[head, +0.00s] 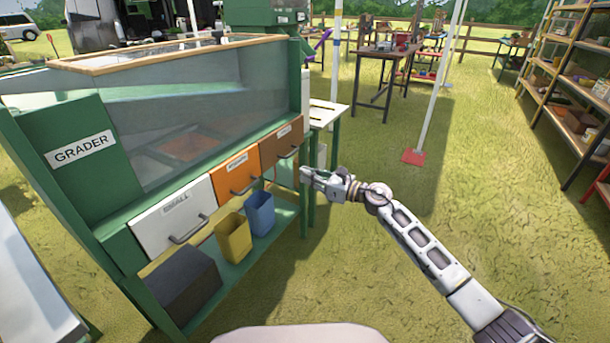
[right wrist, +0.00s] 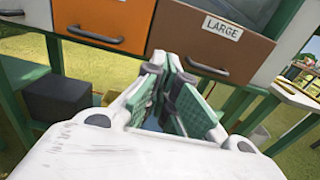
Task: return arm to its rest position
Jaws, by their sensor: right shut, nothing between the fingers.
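My right gripper (head: 308,175) is in front of the brown drawer at the right end of the green grader in the head view. It is shut and empty. My right arm reaches in from the lower right. In the right wrist view, the gripper's fingers (right wrist: 180,98) are together, below the brown drawer (right wrist: 215,45) labelled LARGE and its dark handle. I cannot tell whether they touch the drawer. My left gripper is not in view.
The grader (head: 60,115) also has a white drawer (head: 170,215) labelled SMALL and an orange drawer (head: 236,178). A yellow bin (head: 234,238) and a blue bin (head: 260,213) stand on its lower shelf, beside a dark box (head: 185,285). Open grass lies right of the grader.

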